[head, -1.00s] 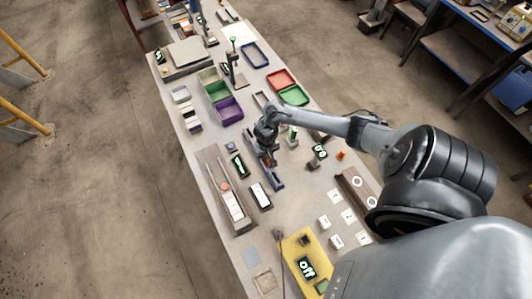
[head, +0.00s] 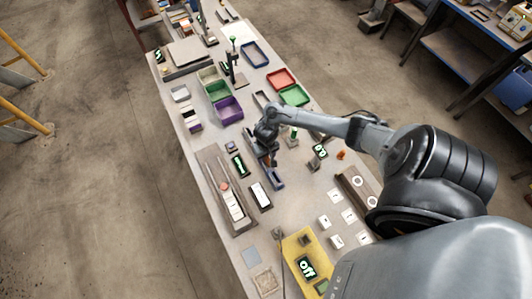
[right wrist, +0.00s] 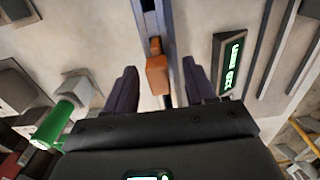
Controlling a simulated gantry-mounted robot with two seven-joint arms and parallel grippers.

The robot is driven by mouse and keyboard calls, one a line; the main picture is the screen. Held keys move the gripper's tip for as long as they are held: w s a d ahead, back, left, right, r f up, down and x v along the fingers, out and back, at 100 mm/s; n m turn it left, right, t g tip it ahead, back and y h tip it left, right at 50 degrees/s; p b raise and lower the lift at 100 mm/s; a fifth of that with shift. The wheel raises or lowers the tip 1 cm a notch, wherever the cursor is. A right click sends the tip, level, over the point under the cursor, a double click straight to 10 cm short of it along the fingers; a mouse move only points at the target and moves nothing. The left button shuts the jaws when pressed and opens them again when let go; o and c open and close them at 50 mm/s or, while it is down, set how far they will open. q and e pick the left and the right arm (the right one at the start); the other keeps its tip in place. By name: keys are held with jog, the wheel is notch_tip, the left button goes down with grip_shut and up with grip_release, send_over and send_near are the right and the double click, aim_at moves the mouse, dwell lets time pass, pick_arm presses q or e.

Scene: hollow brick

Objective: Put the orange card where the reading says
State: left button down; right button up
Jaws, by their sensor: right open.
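My right gripper (head: 270,157) is over a long blue-grey rail (head: 276,177) on the table. In the right wrist view its jaws (right wrist: 159,72) are open on either side of an orange-brown piece (right wrist: 157,73) in the rail. I cannot tell whether this piece is the orange card. A black display (head: 240,165) with green lettering lies left of the rail. It also shows in the right wrist view (right wrist: 229,65), with the text too small and turned to read surely. My left gripper is not in view.
Purple bin (head: 228,110), red tray (head: 281,79), green tray (head: 295,96) and blue tray (head: 255,54) stand farther back. A yellow panel (head: 296,251) with an "off" display is nearer. A green-topped post (right wrist: 52,127) stands close to my right gripper.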

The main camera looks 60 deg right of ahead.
jog(key=shift+r, duration=0.15)
notch_tip(320, 180, up, 10)
jog(key=p, duration=0.3)
jog(key=shift+r+p, duration=0.3)
